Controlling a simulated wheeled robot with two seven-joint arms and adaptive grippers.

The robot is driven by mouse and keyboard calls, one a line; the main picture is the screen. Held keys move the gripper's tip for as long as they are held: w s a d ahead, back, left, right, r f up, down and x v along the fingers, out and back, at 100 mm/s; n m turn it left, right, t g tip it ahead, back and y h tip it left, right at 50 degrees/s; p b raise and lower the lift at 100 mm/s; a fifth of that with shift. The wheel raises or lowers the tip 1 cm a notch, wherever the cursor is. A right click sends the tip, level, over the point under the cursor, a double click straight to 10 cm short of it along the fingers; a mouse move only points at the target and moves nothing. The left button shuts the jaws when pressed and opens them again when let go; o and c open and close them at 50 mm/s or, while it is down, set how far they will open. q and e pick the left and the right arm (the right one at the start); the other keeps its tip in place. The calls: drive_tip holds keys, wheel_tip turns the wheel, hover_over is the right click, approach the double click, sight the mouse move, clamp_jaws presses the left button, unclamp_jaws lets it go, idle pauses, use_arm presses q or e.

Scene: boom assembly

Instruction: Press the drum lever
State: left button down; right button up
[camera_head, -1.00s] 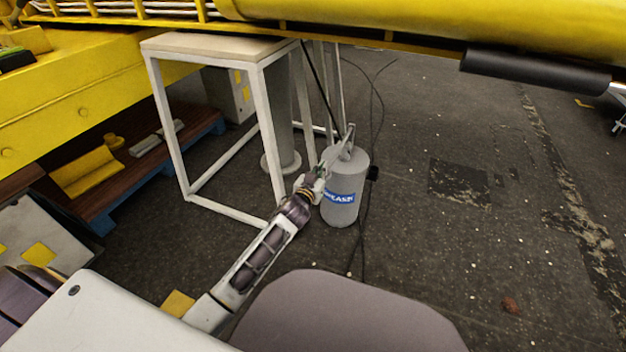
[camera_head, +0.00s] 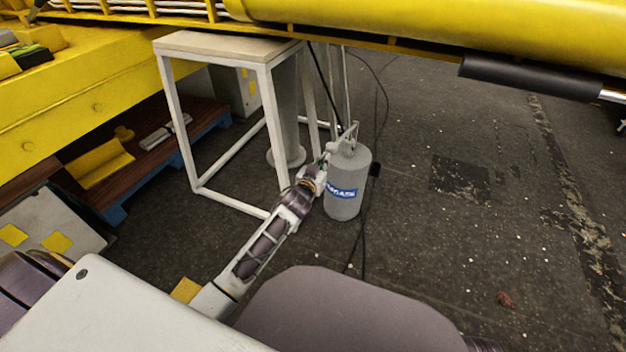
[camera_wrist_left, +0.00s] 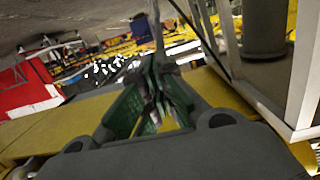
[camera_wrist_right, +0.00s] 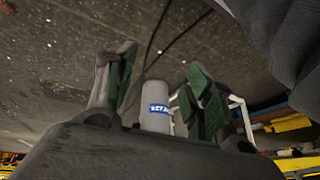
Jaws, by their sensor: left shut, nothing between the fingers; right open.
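The grey drum (camera_head: 345,192) with a blue label stands upright on the dark floor beside the white-framed stand. Its lever (camera_head: 350,135) is the thin grey part at the top. My left gripper (camera_head: 324,158) is shut and empty, at the upper left side of the drum, close to the lever; whether they touch I cannot tell. In the left wrist view its green-padded fingers (camera_wrist_left: 156,84) meet near a grey rod. In the right wrist view my right gripper (camera_wrist_right: 160,68) is open and empty, with the drum (camera_wrist_right: 155,116) seen between its fingers, farther off.
The stand (camera_head: 230,45) with a wooden top is left of the drum. A yellow boom (camera_head: 430,25) crosses overhead. Black cables (camera_head: 378,130) hang and run along the floor behind the drum.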

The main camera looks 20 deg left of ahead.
use_arm(q)
drive_tip(key=s+p, duration=0.2)
drive_tip(key=s, duration=0.7)
drive_tip(key=shift+a+f, duration=0.2)
drive_tip(key=shift+f, duration=0.05)
use_arm(e)
drive_tip(key=shift+s+d+r+g+h, duration=0.15)
drive_tip(key=shift+d+r, duration=0.1)
drive_tip(key=shift+r, duration=0.3)
drive_tip(key=shift+s+d+r+g+h, duration=0.1)
drive_tip(key=shift+d+r, duration=0.1)
drive_tip(key=shift+r, duration=0.35)
drive_tip(key=shift+s+d+r+g+h, duration=0.15)
drive_tip(key=shift+d+r, duration=0.1)
drive_tip(key=shift+r, duration=0.3)
drive_tip(key=shift+r, duration=0.1)
